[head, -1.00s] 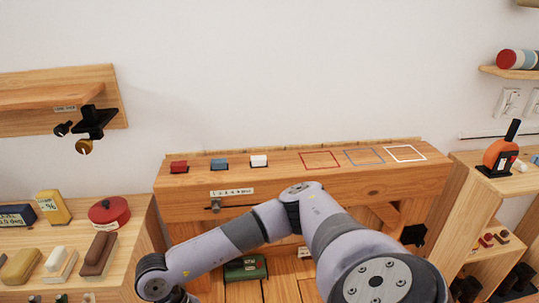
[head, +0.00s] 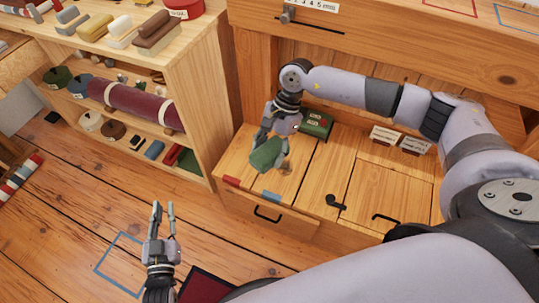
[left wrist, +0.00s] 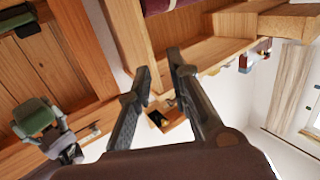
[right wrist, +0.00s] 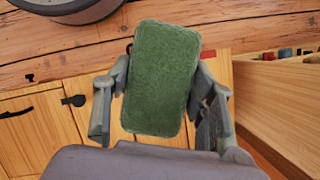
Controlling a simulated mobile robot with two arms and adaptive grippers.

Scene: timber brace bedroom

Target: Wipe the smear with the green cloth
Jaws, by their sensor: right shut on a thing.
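The green cloth (head: 266,154) is a thick, rounded pad. My right gripper (head: 274,146) is shut on it and holds it by its sides over the low wooden bench top (head: 312,185). In the right wrist view the cloth (right wrist: 165,78) fills the space between the two fingers. My left gripper (head: 163,210) is open and empty over the floor at lower left, fingers pointing up in the head view. Its fingers also stand apart in the left wrist view (left wrist: 160,75). I cannot make out a smear in any view.
A dark green box (head: 316,123) stands at the bench's back. The bench top has red and blue marks at its front edge and black handles. A wooden shelf unit (head: 205,125) with rolls and blocks stands left. A blue outline (head: 100,262) and dark red mat (head: 206,287) lie on the floor.

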